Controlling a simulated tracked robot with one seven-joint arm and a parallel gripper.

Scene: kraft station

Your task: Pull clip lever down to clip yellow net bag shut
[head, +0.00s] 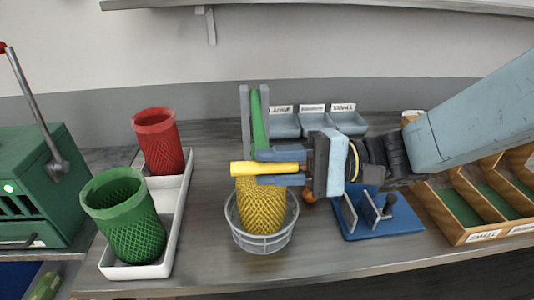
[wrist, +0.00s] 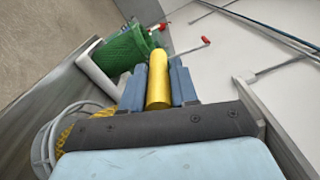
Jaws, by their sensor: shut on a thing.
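The yellow net bag (head: 262,208) sits in a grey wire basket (head: 264,243) on the bench, in the middle of the head view. A smooth yellow tube-shaped piece (head: 241,168) lies level just above the bag; whether it is the bag's neck is hard to tell. My gripper (head: 258,168) is shut on this yellow piece, which also shows between the blue fingers in the wrist view (wrist: 158,80). A lever with a red knob (head: 35,105) stands tilted on the green machine (head: 40,185) at the left. Part of the bag is hidden behind my gripper.
A white tray (head: 117,272) holds a green net tube (head: 135,235) and a red one (head: 160,145). A blue fixture (head: 385,228) and wooden compartments (head: 455,230) are at right. Grey bins (head: 284,127) and a green upright bar (head: 258,120) stand behind.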

